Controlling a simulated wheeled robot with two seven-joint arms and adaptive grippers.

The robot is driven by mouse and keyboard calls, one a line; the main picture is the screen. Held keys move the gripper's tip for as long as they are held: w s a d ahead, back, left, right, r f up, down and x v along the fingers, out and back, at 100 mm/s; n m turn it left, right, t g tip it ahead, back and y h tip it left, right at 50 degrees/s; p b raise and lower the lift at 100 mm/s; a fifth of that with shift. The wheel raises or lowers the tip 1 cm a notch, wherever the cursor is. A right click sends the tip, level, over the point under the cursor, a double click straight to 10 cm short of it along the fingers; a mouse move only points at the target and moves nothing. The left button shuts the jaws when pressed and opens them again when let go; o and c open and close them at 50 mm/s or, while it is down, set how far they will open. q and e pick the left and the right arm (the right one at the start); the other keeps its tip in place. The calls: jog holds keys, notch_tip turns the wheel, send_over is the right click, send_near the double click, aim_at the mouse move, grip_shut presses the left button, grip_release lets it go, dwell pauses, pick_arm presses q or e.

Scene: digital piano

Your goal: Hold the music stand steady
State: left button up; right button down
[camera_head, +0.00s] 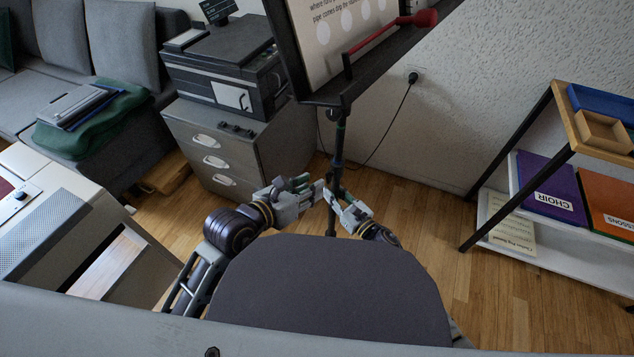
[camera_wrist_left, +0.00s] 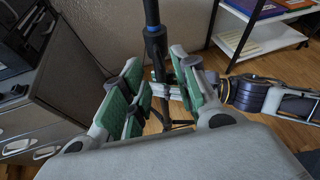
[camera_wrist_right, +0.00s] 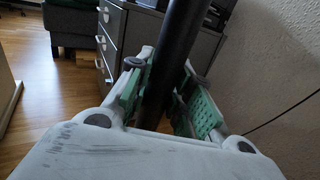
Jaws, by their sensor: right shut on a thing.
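The music stand (camera_head: 340,130) has a dark upright pole and a tilted desk at the top bearing a printed sheet (camera_head: 335,35). My right gripper (camera_head: 341,200) is shut on the pole; the right wrist view shows the pole (camera_wrist_right: 176,55) between its green-padded fingers (camera_wrist_right: 160,98). My left gripper (camera_head: 312,194) is open beside the pole, on its left in the head view. In the left wrist view the pole (camera_wrist_left: 153,35) shows in the gap between its spread fingers (camera_wrist_left: 158,95); I cannot tell whether they touch it.
A grey drawer cabinet (camera_head: 225,160) with a printer (camera_head: 230,70) stands behind at left. A shelf (camera_head: 555,225) with folders stands at right. A cable (camera_head: 390,125) hangs from the wall socket behind the pole.

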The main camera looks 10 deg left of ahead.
pick_arm(q)
jog(key=s+d+r+n+h, duration=0.2)
jog(key=s+d+n+h, duration=0.25)
jog(key=n, duration=0.25)
jog(key=n+t+y, duration=0.3)
jog(key=n+t, duration=0.1)
jog(key=n, duration=2.5)
send_near(329, 177)
jog(key=shift+f+v, duration=0.15)
jog(key=shift+v, duration=0.6)
jog(key=shift+f+v, duration=0.15)
jog(key=shift+v, duration=0.65)
jog(key=shift+w, duration=0.25)
jog(key=x, duration=1.1)
jog(key=shift+w, duration=0.3)
